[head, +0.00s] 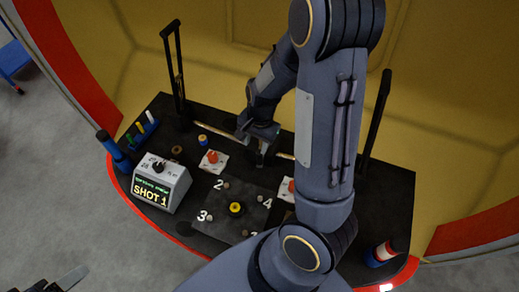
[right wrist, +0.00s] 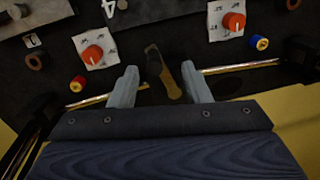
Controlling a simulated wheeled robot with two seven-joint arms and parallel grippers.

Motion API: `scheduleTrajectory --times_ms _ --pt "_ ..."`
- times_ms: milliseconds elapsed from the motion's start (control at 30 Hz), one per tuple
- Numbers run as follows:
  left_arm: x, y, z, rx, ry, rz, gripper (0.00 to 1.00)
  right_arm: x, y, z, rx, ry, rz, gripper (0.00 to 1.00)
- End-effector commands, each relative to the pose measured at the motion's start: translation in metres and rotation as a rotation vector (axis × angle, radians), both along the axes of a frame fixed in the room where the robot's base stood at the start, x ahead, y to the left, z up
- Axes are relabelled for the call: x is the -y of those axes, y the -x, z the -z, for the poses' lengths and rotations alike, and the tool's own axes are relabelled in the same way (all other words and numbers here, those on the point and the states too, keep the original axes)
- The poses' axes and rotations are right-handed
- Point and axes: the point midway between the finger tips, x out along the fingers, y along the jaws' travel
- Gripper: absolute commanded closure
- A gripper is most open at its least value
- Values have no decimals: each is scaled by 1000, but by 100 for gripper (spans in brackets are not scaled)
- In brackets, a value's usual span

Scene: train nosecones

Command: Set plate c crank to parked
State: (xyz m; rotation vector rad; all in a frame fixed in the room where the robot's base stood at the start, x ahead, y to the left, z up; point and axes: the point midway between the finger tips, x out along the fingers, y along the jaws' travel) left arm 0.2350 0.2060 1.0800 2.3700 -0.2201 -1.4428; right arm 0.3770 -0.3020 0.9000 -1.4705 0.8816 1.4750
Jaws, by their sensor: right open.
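My right gripper (head: 260,152) reaches down over the back middle of the black table. In the right wrist view its two pale fingers (right wrist: 159,70) stand apart. A small dark lever with a brass-coloured bar (right wrist: 170,84), which looks like a crank, shows between the fingers, with gaps on both sides. I cannot tell how deep the fingers are around it. No letter marking plate c is readable. In the head view the crank is hidden by my gripper. Part of my left gripper (head: 66,284) shows at the bottom left edge; its jaws are unclear.
White plates with red knobs (right wrist: 93,54) (right wrist: 234,21) flank the gripper. A yellow knob (head: 236,209) sits on the numbered centre panel. A grey box reading SHOT 1 (head: 160,184) stands at left. Black posts (head: 178,62) rise behind. Brass rods (right wrist: 238,67) run either side.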

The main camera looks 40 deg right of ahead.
Motion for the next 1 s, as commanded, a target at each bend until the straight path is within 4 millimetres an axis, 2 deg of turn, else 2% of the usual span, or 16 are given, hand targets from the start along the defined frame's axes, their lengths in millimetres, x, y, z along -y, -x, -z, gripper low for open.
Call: scheduleTrajectory --times_ms 33,200,367,700,1000 --pt "0 0 -7 0 0 0 35 6 -2 5 -27 30 26 57" --pt "0 0 -11 0 0 0 35 18 -5 21 -59 84 85 57" --pt "0 0 -9 0 0 0 35 19 -5 38 -64 88 92 57" --pt "0 0 -9 0 0 0 35 19 -5 89 -63 86 89 57" --pt "0 0 -10 0 0 0 35 18 -5 100 -60 85 88 57"
